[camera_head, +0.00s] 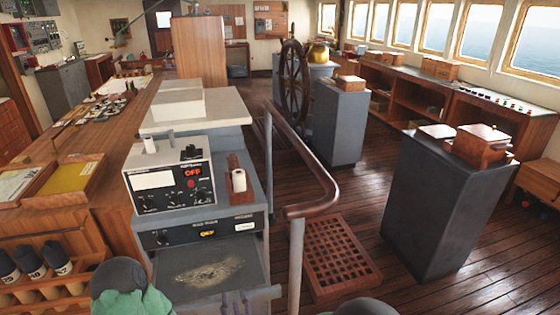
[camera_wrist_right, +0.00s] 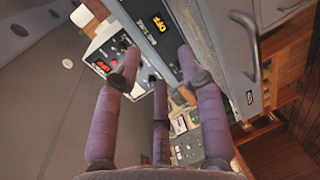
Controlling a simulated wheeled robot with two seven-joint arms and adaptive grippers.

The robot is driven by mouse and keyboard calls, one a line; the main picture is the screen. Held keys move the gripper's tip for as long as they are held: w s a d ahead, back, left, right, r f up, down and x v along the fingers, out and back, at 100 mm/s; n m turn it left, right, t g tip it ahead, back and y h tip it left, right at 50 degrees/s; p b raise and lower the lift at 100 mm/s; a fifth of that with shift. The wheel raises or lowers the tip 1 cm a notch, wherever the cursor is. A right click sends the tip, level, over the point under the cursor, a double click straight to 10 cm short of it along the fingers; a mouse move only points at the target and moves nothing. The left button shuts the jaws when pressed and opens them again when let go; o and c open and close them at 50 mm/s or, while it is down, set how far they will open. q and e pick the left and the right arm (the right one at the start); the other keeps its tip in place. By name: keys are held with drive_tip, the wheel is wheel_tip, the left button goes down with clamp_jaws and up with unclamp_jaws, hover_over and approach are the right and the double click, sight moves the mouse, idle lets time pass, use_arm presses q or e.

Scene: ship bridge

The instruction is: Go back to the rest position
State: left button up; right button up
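My right gripper (camera_wrist_right: 159,68) shows in the right wrist view with purple padded fingers. The fingers stand apart and nothing is held between them. Beyond them is a grey console with an orange lit display (camera_wrist_right: 161,23). A rounded grey and green part (camera_head: 130,287) at the bottom left and a dark rounded part (camera_head: 366,307) at the bottom edge look like parts of my arms. My left gripper's fingers are not visible.
A control box (camera_head: 170,186) with a red OFF display stands on the grey console close ahead. A curved handrail (camera_head: 318,208) is right of it. A grey pedestal (camera_head: 440,205) stands farther right. A wooden chart table (camera_head: 110,130) runs along the left.

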drive_tip(key=s+d+f+m+g+h, duration=0.1)
drive_tip(key=d+f+m+g, duration=0.3)
drive_tip(key=d+f+m, duration=0.45)
drive_tip(key=s+d+f+m+g, duration=0.25)
drive_tip(key=d+f+g, duration=0.2)
drive_tip(key=f, duration=0.65)
drive_tip(key=s+d+f+m+g, duration=0.3)
drive_tip(key=s+d+f+m, duration=0.1)
drive_tip(key=s+m, duration=0.2)
drive_tip(key=s+d+f+m+g, duration=0.3)
drive_tip(key=s+d+f+m, duration=0.2)
drive_tip(key=s, duration=0.3)
drive_tip(key=shift+s+f+m+y, duration=0.15)
drive_tip(key=shift+s+m+y, duration=0.25)
drive_tip(key=shift+m, duration=0.4)
